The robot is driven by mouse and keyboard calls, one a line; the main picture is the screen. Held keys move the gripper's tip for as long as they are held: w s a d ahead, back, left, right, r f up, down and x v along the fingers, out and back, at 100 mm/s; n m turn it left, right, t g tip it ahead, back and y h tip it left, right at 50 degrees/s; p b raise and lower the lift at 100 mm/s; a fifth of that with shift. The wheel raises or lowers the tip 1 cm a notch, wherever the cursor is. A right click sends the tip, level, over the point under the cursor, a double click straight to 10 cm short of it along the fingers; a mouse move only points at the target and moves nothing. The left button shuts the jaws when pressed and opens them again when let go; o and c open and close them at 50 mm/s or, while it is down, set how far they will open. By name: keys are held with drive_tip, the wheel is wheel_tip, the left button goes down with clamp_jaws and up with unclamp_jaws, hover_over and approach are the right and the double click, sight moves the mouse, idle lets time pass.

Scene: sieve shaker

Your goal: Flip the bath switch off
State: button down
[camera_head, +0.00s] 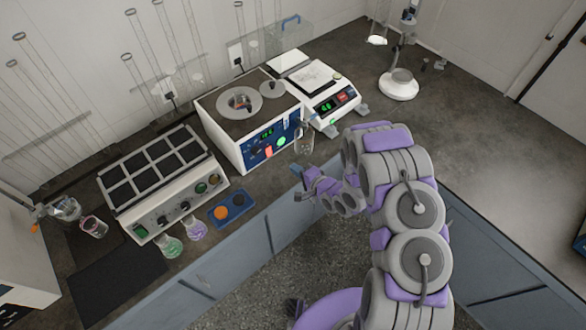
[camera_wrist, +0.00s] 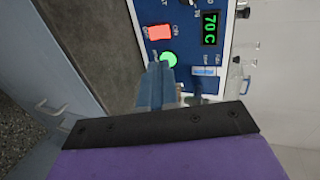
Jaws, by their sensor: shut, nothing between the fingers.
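The bath is a white box (camera_head: 218,123) with a round opening on top and a blue front panel; the panel also fills the upper part of the wrist view (camera_wrist: 188,50). A lit red-orange switch (camera_wrist: 159,33) sits on the panel above a round green light (camera_wrist: 168,59), beside a green display reading 70 C (camera_wrist: 210,28). In the head view the switch (camera_head: 268,152) is small. My gripper (camera_head: 297,169) is in front of the panel's lower right. In the wrist view its blue fingers (camera_wrist: 158,70) are shut and empty, their tips overlapping the green light; contact cannot be told.
A balance (camera_head: 320,90) stands right of the bath, and a glass beaker (camera_head: 304,143) is close to my gripper. A hotplate unit (camera_head: 165,210), small flasks (camera_head: 196,230) and a blue tray (camera_head: 223,221) are to the left. The counter edge runs below.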

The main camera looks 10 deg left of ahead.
drive_tip(key=b, duration=0.4)
drive_tip(key=f+b, duration=0.1)
drive_tip(key=b, duration=0.2)
drive_tip(key=shift+w+d+f+b, duration=0.1)
drive_tip(key=shift+w+d+b, duration=0.1)
drive_tip(key=shift+b, duration=0.2)
drive_tip(key=shift+a, duration=0.2)
drive_tip(key=b, duration=0.2)
approach(270, 153)
drive_tip(key=x, duration=0.6)
drive_tip(key=shift+a+f, duration=0.1)
drive_tip(key=shift+f, duration=0.1)
drive_tip(key=shift+w+a+f, duration=0.1)
drive_tip(key=shift+w+a, duration=0.05)
drive_tip(key=shift+w, duration=0.2)
drive_tip(key=shift+a, duration=0.1)
